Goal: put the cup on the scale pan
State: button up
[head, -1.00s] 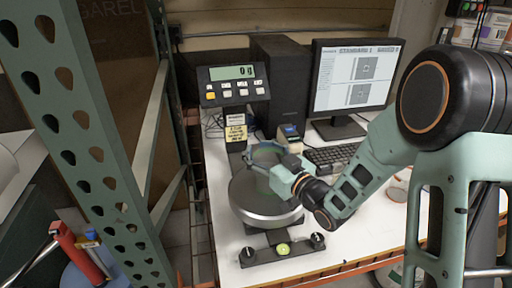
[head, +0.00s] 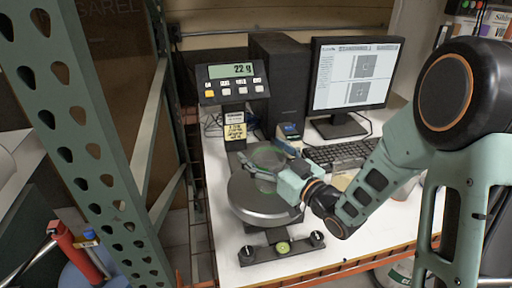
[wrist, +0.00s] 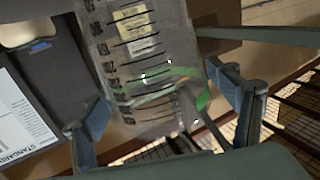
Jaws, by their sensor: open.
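The clear cup (head: 266,172) stands on the round grey scale pan (head: 258,206), towards its back. It is hard to make out in the head view; in the wrist view the cup (wrist: 140,60) shows black graduation marks and a green ring. My gripper (head: 264,156) is open at the cup, its fingers spread on either side. In the wrist view, the blue-grey fingers of my gripper (wrist: 165,112) stand wide apart with the cup between and beyond them. The scale display (head: 232,71) reads 22 g.
A monitor (head: 353,75), keyboard (head: 342,155) and black computer tower (head: 280,80) stand behind and right of the scale. A small blue-topped device (head: 289,131) sits behind the pan. A green perforated rack post (head: 75,130) rises at the left.

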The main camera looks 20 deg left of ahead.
aim_at(281, 165)
jog(key=b+v, duration=0.1)
jog(key=v, duration=0.8)
jog(key=shift+r, duration=0.1)
